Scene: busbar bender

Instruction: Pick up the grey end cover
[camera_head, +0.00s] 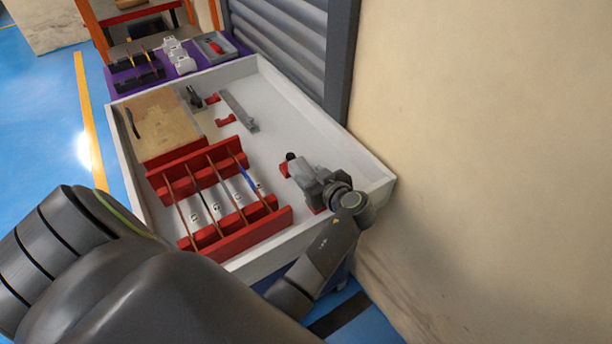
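My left arm comes in from the lower left and reaches over the right part of a white tray (375,186). My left gripper (304,172) points toward the far left, low over the tray, at a red holder (284,170). A small black knob (291,156) shows just beyond its tips. Light grey shapes show at the gripper's front; I cannot tell whether they are its fingers or the grey end cover. The gripper hides most of what lies under it, and its opening cannot be made out. My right gripper is not in view.
A red rack (240,238) with several upright dividers fills the tray's near left. A brown box (165,118), a grey bar (239,111) and a dark clamp-like part (192,97) lie farther back. A purple tray (125,84) stands beyond. A beige wall (480,130) bounds the right.

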